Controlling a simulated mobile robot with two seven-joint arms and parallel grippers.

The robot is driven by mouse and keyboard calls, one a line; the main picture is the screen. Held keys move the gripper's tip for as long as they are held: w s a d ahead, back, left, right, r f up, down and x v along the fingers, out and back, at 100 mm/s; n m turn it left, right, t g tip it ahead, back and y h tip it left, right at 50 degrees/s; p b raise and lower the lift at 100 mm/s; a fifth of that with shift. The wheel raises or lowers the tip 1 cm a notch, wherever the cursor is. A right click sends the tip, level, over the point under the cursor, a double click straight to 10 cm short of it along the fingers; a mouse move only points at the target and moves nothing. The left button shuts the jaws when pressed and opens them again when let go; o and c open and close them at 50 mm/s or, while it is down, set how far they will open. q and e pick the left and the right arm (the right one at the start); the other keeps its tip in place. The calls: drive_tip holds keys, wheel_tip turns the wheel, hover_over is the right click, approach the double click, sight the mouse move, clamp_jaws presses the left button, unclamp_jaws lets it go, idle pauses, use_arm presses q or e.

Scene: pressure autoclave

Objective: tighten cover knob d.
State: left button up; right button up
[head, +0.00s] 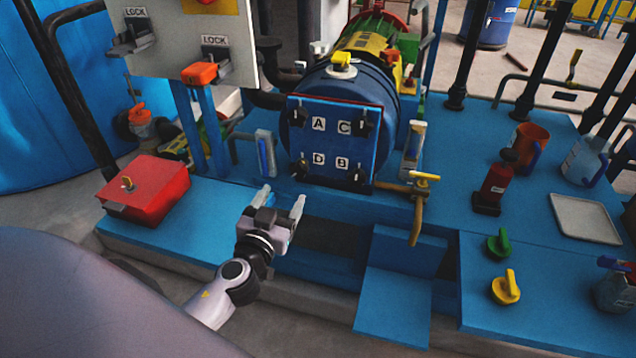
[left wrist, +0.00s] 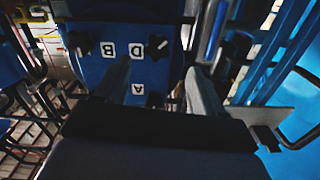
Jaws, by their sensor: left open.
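The blue square cover (head: 338,140) on the front of the round vessel carries white labels A, C, D and B, with a black knob near each corner. Cover knob d (head: 300,170) is at the lower left, beside label D. In the left wrist view the cover appears upside down, and knob d (left wrist: 157,44) shows right of label D, beyond the gap between the fingers. My left gripper (head: 281,201) is open and empty, below and in front of the cover's lower left corner, apart from the knob. My right gripper is not in view.
A red box (head: 146,190) sits on the blue platform at left. A grey-blue upright handle (head: 266,153) stands left of the cover. A yellow-handled valve (head: 423,178) with a brass pipe is at its lower right. A blue step (head: 400,262) stands right of my gripper.

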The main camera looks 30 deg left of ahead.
sight(298, 171)
use_arm(q)
drive_tip(key=shift+p+x, duration=0.45)
drive_tip(key=shift+x, duration=3.35)
drive_tip(key=shift+d+r, duration=0.15)
drive_tip(key=c, duration=1.1)
